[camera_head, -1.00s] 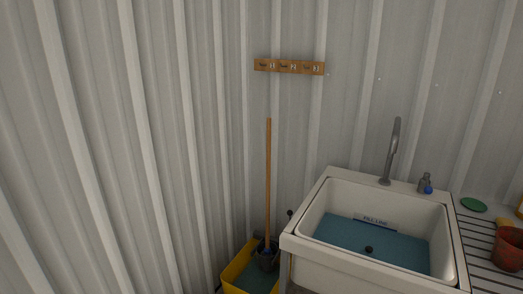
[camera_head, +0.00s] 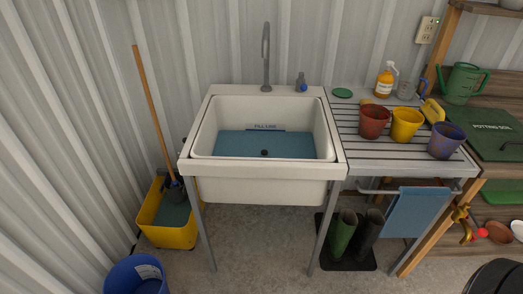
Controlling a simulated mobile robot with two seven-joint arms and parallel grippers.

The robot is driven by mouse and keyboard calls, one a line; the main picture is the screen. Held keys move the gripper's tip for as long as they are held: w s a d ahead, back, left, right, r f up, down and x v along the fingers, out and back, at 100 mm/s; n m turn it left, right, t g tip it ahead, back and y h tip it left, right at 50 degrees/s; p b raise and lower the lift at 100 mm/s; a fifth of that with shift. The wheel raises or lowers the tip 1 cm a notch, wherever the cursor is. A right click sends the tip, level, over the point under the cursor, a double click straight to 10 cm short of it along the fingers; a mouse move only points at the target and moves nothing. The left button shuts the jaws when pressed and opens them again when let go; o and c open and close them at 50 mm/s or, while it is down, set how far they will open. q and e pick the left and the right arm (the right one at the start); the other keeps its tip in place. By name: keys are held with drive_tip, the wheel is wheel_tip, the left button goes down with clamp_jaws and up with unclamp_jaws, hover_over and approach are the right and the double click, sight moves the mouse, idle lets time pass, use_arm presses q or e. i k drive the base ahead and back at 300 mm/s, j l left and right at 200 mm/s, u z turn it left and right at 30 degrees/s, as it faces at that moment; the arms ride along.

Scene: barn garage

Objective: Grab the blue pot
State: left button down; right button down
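The blue pot (camera_head: 446,140) stands upright on the slatted metal drainboard, near its front right corner. It is a blue-purple pot with brownish smudges. A yellow pot (camera_head: 406,124) stands just to its left, and a red-brown pot (camera_head: 374,121) is left of that one. All three sit in a row with small gaps. Neither of my grippers shows in the head view.
A white sink (camera_head: 262,180) with blue water adjoins the drainboard (camera_head: 360,154) on the left. A soap bottle (camera_head: 384,83) and a green watering can (camera_head: 463,83) stand behind the pots. A blue towel (camera_head: 414,211) hangs below. A yellow mop bucket (camera_head: 168,218) and a blue bucket (camera_head: 137,276) are on the floor.

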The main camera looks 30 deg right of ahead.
sight(444, 143)
drive_tip(key=z, duration=2.15)
